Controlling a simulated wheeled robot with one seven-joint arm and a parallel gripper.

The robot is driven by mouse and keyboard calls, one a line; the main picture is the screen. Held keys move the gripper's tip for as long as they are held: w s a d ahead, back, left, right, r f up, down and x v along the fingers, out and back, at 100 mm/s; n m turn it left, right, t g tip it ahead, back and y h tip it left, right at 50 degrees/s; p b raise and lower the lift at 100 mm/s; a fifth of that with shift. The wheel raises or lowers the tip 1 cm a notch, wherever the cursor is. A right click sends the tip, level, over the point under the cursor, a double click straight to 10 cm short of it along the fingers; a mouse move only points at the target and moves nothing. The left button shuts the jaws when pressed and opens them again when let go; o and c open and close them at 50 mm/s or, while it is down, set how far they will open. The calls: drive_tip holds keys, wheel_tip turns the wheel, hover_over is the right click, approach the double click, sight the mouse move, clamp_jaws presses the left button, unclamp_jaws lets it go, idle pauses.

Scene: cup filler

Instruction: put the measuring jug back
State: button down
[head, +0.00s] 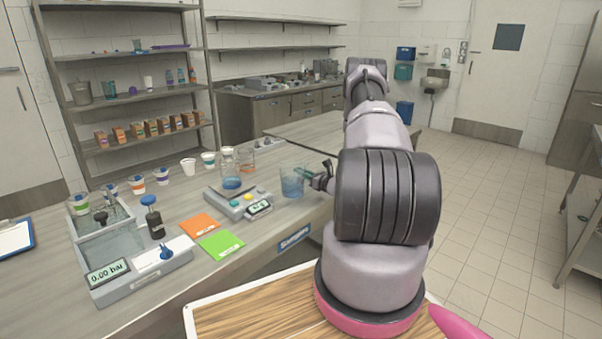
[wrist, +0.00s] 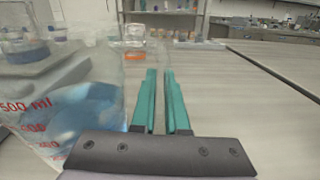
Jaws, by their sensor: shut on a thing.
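The measuring jug (head: 292,184) is clear, with blue liquid inside, near the front edge of the bench to the right of the weighing device. In the wrist view the jug (wrist: 75,110) fills the left side and shows red volume marks. My gripper (head: 310,174) reaches it from the right. Its two teal fingers (wrist: 160,95) are shut on the jug's handle side, though the handle itself is hard to make out. I cannot tell whether the jug's base touches the bench.
A grey device with coloured buttons (head: 236,203) and a glass vessel of blue liquid (head: 231,177) stand left of the jug. Orange (head: 199,226) and green (head: 221,244) cards lie in front. Several cups stand behind.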

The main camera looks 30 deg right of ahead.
drive_tip(key=c, duration=0.9)
unclamp_jaws()
drive_tip(key=shift+f, duration=0.1)
drive_tip(key=shift+s+d, duration=0.1)
drive_tip(key=shift+s, duration=0.1)
drive_tip(key=v, duration=1.1)
drive_tip(key=shift+s, duration=0.3)
drive_tip(key=shift+d, duration=0.1)
